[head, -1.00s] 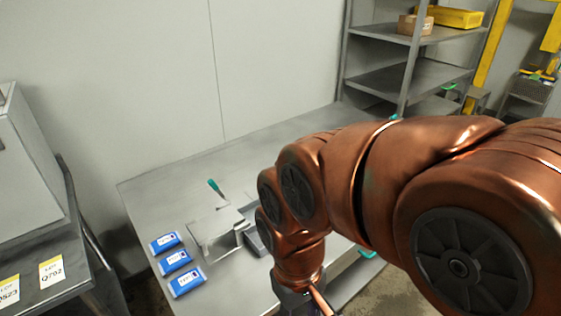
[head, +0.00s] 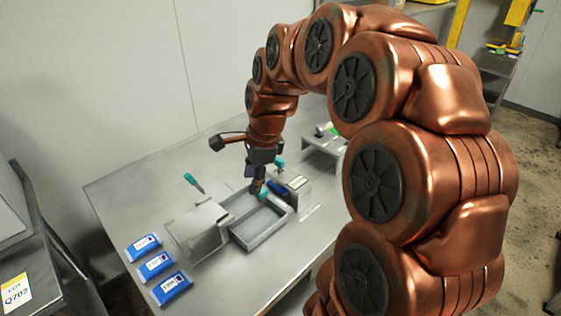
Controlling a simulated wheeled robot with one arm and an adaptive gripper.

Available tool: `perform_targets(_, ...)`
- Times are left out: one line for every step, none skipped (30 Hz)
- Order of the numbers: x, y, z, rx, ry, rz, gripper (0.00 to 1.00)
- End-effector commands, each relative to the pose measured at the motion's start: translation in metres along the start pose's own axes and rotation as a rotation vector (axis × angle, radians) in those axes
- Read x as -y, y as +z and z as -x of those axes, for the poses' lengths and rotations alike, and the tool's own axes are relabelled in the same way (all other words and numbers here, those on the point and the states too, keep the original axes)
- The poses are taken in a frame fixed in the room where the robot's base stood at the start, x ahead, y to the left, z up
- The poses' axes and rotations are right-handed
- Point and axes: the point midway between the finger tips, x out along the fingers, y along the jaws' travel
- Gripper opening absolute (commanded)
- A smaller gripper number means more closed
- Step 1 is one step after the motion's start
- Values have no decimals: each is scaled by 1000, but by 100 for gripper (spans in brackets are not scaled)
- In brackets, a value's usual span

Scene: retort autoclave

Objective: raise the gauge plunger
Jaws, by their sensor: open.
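My gripper (head: 259,186) is open and points down above the far part of a grey open tray (head: 249,242) on the steel table. A small teal piece (head: 264,193) shows right at the fingertips; I cannot tell whether they touch it. A second teal piece (head: 279,162) shows just behind my gripper to the right. A teal handle (head: 193,181) stands tilted behind a grey metal stand (head: 197,228), left of the tray. I cannot tell which of these is the gauge plunger. A dark blue item (head: 277,187) and a small grey labelled block (head: 299,183) sit right of my gripper.
Several blue labelled packs (head: 155,264) lie at the table's front left. A small grey raised stand (head: 326,145) is at the back right. A side bench with a yellow label (head: 15,294) stands at the left. The table's (head: 125,196) back left is clear.

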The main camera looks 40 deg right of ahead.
Motion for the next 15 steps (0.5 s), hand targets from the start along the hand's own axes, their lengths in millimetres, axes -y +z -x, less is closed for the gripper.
perform_targets(16,-14,-5,7,-20,-123,42)
perform_targets(26,-21,-5,12,-34,-200,42)
perform_targets(39,-31,-6,20,-53,-302,42)
perform_targets(48,-40,-7,26,-65,-378,42)
perform_targets(56,-48,-8,32,-77,-451,42)
perform_targets(66,-59,-9,41,-93,-548,42)
perform_targets(74,-68,-9,47,-105,-615,42)
perform_targets(81,-76,-9,53,-117,-681,42)
perform_targets(89,-87,-10,62,-131,-763,42)
perform_targets(95,-95,-10,69,-141,-818,42)
perform_targets(99,-102,-11,75,-150,-869,42)
perform_targets(105,-110,-11,83,-160,-929,42)
perform_targets(108,-116,-11,88,-167,-968,42)
perform_targets(111,-120,-11,93,-173,-1002,42)
perform_targets(115,-126,-11,98,-179,-1040,42)
